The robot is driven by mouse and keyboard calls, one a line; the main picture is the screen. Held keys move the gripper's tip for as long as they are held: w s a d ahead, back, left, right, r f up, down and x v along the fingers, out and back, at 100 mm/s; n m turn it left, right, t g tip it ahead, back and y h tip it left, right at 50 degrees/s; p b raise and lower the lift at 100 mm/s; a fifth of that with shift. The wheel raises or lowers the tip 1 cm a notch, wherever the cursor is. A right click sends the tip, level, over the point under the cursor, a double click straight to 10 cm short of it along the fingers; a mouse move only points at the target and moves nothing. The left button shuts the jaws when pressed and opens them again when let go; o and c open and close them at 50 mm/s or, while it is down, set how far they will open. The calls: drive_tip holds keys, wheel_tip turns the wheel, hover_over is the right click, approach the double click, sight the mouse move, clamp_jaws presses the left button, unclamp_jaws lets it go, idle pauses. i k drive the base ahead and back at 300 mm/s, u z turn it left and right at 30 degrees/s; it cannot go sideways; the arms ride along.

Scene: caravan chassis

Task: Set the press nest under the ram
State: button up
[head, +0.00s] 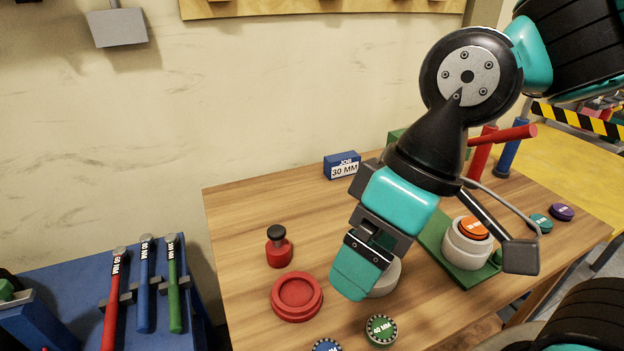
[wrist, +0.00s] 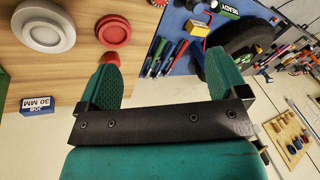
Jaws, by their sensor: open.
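A red round nest (head: 297,297) with a shallow recess lies on the bench, left of my gripper; it also shows in the wrist view (wrist: 113,30). A pale grey round nest (head: 386,279) is partly hidden behind my gripper; in the wrist view it is clear at top left (wrist: 42,25). A green press base (head: 432,237) carries a pale round piece (head: 466,252) with an orange disc (head: 473,228) on top. My arm hides much of the press, and I cannot make out its ram. My gripper (head: 365,268) is open and empty above the bench; its fingers (wrist: 160,78) stand wide apart.
A red piece with a black knob (head: 277,250) and a blue 30 MM job sign (head: 342,166) stand at left. A green 40 MM disc (head: 381,330) lies in front; teal (head: 541,223) and purple (head: 562,212) discs lie at right. A blue tool rack (head: 145,300) is beside the bench.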

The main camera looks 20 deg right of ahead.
sight(464, 252)
drive_tip(key=z, duration=0.5)
drive_tip(key=k, duration=1.15)
drive_tip(key=z, duration=0.4)
drive_tip(key=i, duration=0.65)
drive_tip(key=u, duration=0.05)
